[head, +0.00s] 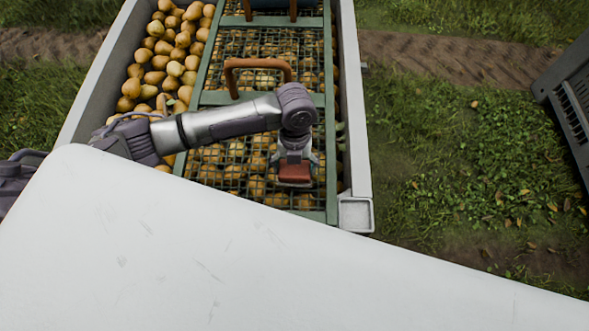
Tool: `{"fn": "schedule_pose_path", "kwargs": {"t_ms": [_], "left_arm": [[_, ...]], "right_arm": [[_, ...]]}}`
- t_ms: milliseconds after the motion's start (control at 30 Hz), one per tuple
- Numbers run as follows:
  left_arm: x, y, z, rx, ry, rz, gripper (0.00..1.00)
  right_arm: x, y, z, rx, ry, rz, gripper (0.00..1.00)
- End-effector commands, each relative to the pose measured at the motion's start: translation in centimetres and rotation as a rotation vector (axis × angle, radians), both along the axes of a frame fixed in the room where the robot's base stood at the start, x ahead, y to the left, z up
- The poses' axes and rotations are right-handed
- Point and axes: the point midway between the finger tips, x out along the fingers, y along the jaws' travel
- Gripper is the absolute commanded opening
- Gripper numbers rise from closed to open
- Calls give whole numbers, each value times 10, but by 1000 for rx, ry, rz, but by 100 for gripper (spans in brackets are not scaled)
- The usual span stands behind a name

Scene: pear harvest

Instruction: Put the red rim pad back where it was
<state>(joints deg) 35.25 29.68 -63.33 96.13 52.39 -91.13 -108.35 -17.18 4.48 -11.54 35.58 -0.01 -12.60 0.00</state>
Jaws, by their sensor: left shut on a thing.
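My left gripper (296,163) points down over the near part of the green mesh cover (331,160), close to the bin's right side. It is shut on the red rim pad (295,173), a small flat reddish block held below the fingers. I cannot tell whether the pad touches the mesh or hangs above it. A small pale square tray (356,215) sits at the bin's near right corner, to the right of and nearer than the pad, and looks empty. My right gripper is not in view.
The grey bin (354,120) is full of pears (165,60), bare on the left and under mesh on the right. A brown handle (257,64) stands up from the mesh cover. A dark crate (568,100) stands on the grass at the right edge.

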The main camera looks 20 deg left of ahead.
Motion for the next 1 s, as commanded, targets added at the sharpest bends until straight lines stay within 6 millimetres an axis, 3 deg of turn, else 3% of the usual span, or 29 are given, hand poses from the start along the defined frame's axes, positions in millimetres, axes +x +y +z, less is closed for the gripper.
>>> {"fn": "schedule_pose_path", "kwargs": {"t_ms": [200,500,533,633,1000], "left_arm": [[-1,0,-29,2,2,0,50],[0,0,-31,1,0,0,50],[0,0,-32,1,0,0,84],[0,0,-31,1,0,0,100],[0,0,-28,1,0,0,100]], "right_arm": [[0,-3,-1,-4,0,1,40],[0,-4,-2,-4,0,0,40],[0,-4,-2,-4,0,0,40],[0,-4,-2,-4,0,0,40],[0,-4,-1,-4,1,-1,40]]}}
